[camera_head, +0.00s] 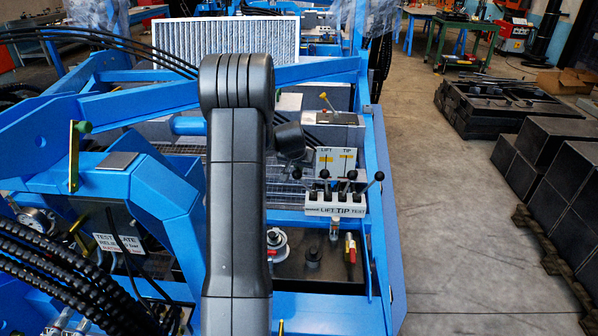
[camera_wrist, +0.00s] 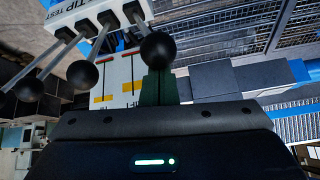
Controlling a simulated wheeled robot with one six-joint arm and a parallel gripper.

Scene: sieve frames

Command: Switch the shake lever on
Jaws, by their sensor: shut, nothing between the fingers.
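A white valve block (camera_head: 336,211) carries a row of several black-knobbed levers, with LIFT, TIP and TEST printed on its front. The leftmost lever knob (camera_head: 297,173) has small print below it that I cannot read; no label reading shake is legible. My gripper (camera_wrist: 158,86) shows dark green fingers, shut and empty. A black knob (camera_wrist: 158,48), seemingly that leftmost one, overlaps the fingertips in the wrist view; I cannot tell whether they touch. In the head view my arm hides most of the gripper, and the fingertips are not clear.
A LIFT/TIP panel with yellow marks (camera_head: 337,160) stands behind the levers. A yellow-knobbed lever (camera_head: 325,98) is on a box farther back. Blue frame beams (camera_head: 377,190) border the right side. Black hoses (camera_head: 60,265) run at lower left.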

